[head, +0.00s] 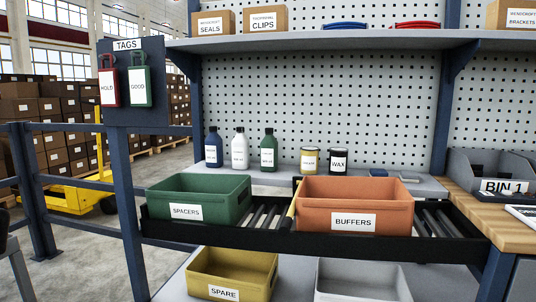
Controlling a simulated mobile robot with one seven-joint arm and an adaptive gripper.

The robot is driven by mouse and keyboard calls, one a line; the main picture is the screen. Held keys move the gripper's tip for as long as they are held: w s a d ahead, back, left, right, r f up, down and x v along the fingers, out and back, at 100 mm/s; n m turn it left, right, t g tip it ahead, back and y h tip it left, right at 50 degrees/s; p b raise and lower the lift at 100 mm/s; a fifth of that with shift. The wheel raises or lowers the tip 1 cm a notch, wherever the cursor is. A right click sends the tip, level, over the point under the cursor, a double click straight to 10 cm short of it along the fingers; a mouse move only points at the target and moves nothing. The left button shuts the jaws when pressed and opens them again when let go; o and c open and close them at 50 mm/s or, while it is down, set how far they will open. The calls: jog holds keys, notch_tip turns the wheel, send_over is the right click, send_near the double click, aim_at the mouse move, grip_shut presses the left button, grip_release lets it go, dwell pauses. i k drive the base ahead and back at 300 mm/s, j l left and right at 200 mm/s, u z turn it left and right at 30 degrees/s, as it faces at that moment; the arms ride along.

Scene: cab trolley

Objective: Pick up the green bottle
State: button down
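The green bottle (268,149) stands upright on the grey shelf behind the bins. It has a dark cap and a white label, and its base is close behind the rim of the green bin. It is the rightmost in a row of three bottles, with a white bottle (239,150) and a dark blue bottle (213,148) to its left. My gripper is not in the head view.
A green SPACERS bin (225,203) and an orange BUFFERS bin (380,196) sit on the roller rack in front. A yellow tin (310,160) and a dark WAX tin (338,161) stand to the right. An upper shelf (330,41) overhangs the bottles.

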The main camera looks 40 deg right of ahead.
aim_at(269, 145)
jog(key=i+j+z, duration=0.1)
jog(key=z, duration=0.3)
jog(key=i+j+z, duration=0.1)
jog(key=z, duration=0.3)
jog(key=j+z, duration=0.15)
jog(key=z, duration=0.25)
jog(key=i+l, duration=0.2)
jog(key=i, duration=0.3)
jog(key=i+l, duration=0.2)
jog(key=i, duration=0.25)
